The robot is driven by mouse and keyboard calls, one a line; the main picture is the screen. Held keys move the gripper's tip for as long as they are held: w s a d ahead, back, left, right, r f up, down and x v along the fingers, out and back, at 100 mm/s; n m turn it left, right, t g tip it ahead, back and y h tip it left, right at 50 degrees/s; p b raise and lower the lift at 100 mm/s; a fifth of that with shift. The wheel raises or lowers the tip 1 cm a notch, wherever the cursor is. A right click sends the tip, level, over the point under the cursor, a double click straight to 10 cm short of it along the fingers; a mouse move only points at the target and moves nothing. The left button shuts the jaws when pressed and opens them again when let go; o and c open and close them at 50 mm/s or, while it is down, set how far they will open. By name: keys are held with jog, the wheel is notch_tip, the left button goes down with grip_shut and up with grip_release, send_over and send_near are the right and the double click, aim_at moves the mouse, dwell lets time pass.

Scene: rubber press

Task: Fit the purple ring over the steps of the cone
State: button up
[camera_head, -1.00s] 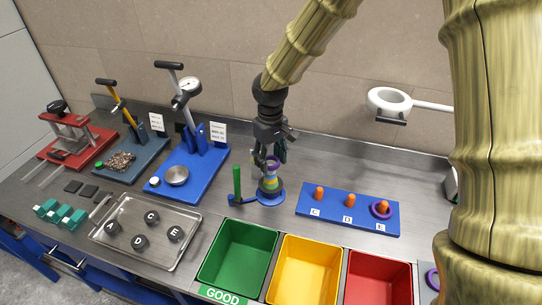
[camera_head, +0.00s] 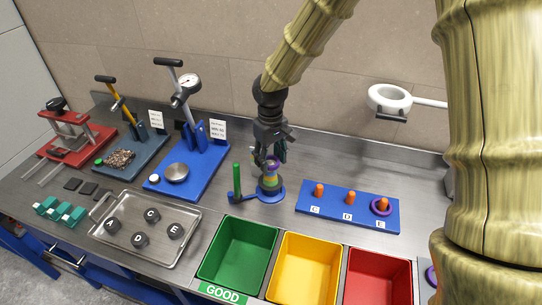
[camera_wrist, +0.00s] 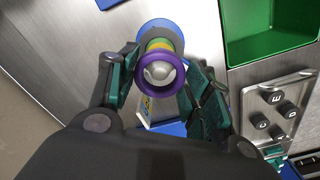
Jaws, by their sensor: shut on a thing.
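The stepped cone (camera_head: 269,181) stands upright on a blue base with a green post (camera_head: 237,182) at its left. Its coloured bands show in yellow, green and orange. My gripper (camera_head: 270,160) is above the cone, pointing down, and shut on the purple ring (camera_wrist: 160,93). In the wrist view, a finger lies on either side of the ring. The cone's grey rounded tip (camera_wrist: 158,70) shows through the ring's hole. The ring is around the top of the cone in this view; its exact height on the steps cannot be told. The fingers partly hide the ring in the head view.
A blue rack (camera_head: 330,212) with orange pegs is to the right, with a purple ring on peg E (camera_head: 381,206). Green (camera_head: 222,275), yellow and red bins are in front. A metal tray (camera_head: 107,240) and a blue press (camera_head: 205,165) are to the left.

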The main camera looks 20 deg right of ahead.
jog(key=shift+f, duration=0.35)
dwell(0.7)
jog(key=o, duration=1.5)
jog(key=shift+c, duration=0.2)
jog(key=shift+r, duration=0.1)
jog(key=shift+r+p, duration=2.75)
jog(key=shift+r, duration=0.4)
